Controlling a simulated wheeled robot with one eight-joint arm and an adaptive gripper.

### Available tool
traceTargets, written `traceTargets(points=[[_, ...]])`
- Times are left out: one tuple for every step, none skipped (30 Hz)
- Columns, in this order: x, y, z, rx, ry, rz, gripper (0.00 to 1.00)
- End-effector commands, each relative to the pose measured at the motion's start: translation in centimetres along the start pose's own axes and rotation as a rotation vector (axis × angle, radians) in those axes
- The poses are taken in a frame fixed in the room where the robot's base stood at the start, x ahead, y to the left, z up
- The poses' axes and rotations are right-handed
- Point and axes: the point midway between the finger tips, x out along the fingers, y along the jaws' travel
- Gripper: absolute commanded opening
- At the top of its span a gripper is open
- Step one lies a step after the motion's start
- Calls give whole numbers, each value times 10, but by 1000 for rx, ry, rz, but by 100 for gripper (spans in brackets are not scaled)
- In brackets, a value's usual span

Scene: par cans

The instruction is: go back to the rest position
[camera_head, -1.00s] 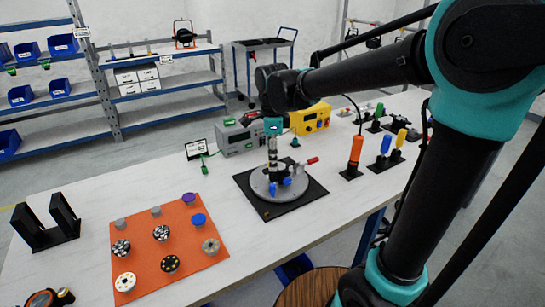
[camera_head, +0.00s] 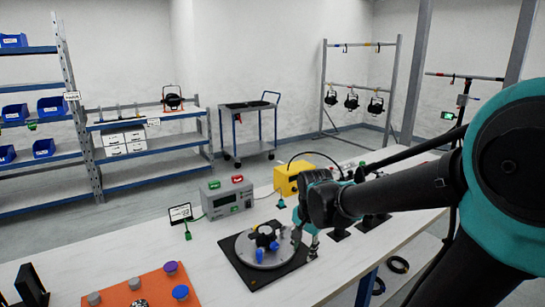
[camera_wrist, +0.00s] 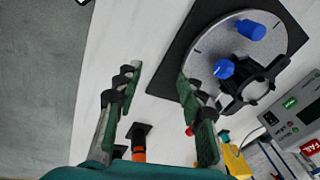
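My gripper (camera_wrist: 157,80) is open, with nothing between its fingers in the wrist view. In the head view my gripper (camera_head: 308,238) points down beside the right edge of the black mat (camera_head: 247,282). On the mat is a round grey metal disc (camera_head: 245,247). The disc carries a black ring-shaped part with blue knobs (camera_head: 265,238). In the wrist view the disc (camera_wrist: 212,40) and its blue knob (camera_wrist: 224,69) lie to the right of the fingers, apart from them as far as I can tell.
A grey instrument (camera_head: 228,200) and a yellow one (camera_head: 292,178) stand behind the disc. An orange mat with round pieces (camera_head: 145,288) lies at the left. Tools stand at the right, partly behind my arm. The white table (camera_head: 100,250) is bare at its back left.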

Motion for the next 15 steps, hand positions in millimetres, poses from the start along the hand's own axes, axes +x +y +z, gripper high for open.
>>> traceTargets(points=[[7,19,-3,-67,17,-12,39],[11,29,-4,-118,28,-19,39],[16,42,-6,-186,45,-27,39],[20,52,-7,-236,57,-32,39],[24,61,-7,-287,71,-36,39],[28,74,-7,-352,88,-39,39],[32,82,-7,-399,102,-41,39],[35,91,-6,-444,115,-41,39],[39,100,-6,-500,131,-40,39],[41,107,-5,-538,143,-39,39],[44,114,-4,-572,153,-37,39],[46,120,-3,-614,165,-34,39],[48,124,-3,-640,173,-33,39],[50,128,-2,-663,180,-31,39],[51,132,-1,-689,186,-28,39]])
